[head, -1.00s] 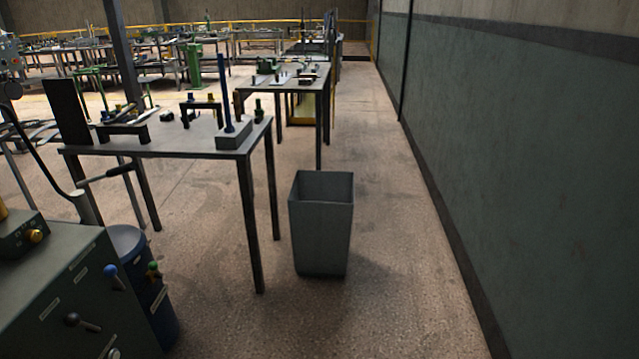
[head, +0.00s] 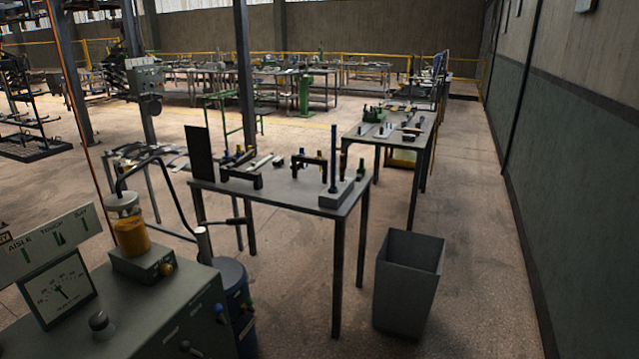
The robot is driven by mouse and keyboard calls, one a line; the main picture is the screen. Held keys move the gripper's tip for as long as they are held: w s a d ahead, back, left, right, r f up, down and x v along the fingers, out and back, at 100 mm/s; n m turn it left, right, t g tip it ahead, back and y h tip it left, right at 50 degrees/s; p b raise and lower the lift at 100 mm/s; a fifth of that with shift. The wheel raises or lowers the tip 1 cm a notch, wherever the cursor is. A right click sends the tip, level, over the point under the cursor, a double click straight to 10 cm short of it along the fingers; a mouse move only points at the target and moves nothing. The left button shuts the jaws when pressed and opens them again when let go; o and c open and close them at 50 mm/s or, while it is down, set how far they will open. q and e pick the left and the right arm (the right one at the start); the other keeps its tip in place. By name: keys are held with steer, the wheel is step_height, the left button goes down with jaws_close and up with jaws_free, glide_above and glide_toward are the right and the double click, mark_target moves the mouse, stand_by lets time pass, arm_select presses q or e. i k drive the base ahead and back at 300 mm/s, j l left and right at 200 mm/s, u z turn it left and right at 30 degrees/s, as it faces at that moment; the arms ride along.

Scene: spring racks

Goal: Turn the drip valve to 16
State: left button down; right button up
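A grey-green machine cabinet (head: 185,312) stands at the lower left. On it a glass jar (head: 128,228) of orange liquid sits on a small grey box (head: 143,264) with a brass knob (head: 167,269) on its front. This may be the drip valve, but no label I can read names it. A white dial gauge (head: 61,292) with a needle and a dark round knob (head: 101,323) are to its left. The scale numbers are too small to read surely. Neither of my grippers is in view.
A blue drum (head: 232,290) stands against the cabinet's right side. A grey work table (head: 280,192) with fixtures and an open grey bin (head: 408,285) are further right. Clear floor (head: 490,260) runs along the green-grey wall (head: 575,200).

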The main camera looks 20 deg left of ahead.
mark_target(166, 270)
steer(key=u, duration=2.1)
steer(key=i+l, duration=0.1)
steer(key=l, duration=0.15)
steer(key=z, duration=0.05)
